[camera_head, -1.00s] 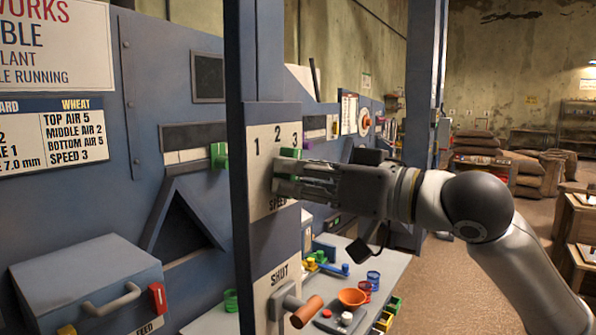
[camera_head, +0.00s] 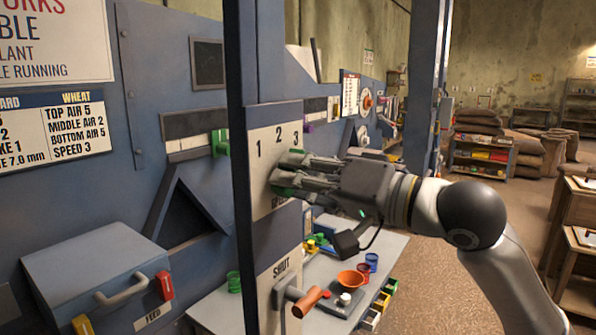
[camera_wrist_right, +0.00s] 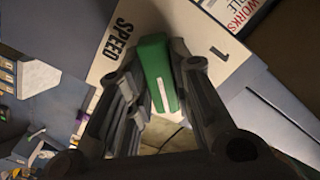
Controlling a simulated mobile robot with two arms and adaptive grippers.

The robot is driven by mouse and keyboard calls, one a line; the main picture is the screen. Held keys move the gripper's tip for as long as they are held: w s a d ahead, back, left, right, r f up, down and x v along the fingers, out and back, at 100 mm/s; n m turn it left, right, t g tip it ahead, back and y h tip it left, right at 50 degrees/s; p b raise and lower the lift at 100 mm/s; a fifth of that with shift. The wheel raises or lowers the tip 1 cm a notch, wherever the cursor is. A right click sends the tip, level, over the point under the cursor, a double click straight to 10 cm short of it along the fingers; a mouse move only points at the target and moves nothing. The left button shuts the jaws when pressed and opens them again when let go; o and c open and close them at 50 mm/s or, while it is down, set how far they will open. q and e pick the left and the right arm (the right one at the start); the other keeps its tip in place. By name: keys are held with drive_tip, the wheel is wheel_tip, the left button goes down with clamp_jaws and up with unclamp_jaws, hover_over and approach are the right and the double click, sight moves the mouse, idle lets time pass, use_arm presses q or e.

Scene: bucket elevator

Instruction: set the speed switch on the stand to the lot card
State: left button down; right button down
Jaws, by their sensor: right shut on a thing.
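The speed switch is a green knob with a white line, seen in the right wrist view (camera_wrist_right: 158,75) on a white plate marked 1, 2, 3 and SPEED. In the head view the plate (camera_head: 262,135) is on the blue stand, and my right gripper (camera_head: 284,173) covers most of the knob. My right gripper is shut on the knob, with a finger on each side. I cannot tell which number the white line points to. The lot card (camera_head: 75,128) at the left reads SPEED 3 under WHEAT. My left gripper is out of view.
Below the plate a lever with an orange-brown grip (camera_head: 307,302) sticks out beside the word SHUT. A bench (camera_head: 215,308) with an orange bowl (camera_head: 350,279) and small cups stands behind. A feed box (camera_head: 95,285) is at lower left. Open floor lies at the right.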

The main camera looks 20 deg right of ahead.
idle(0.4)
drive_tip(key=c, duration=1.3)
unclamp_jaws()
drive_tip(key=shift+v, duration=6)
drive_tip(key=shift+w+d, duration=0.1)
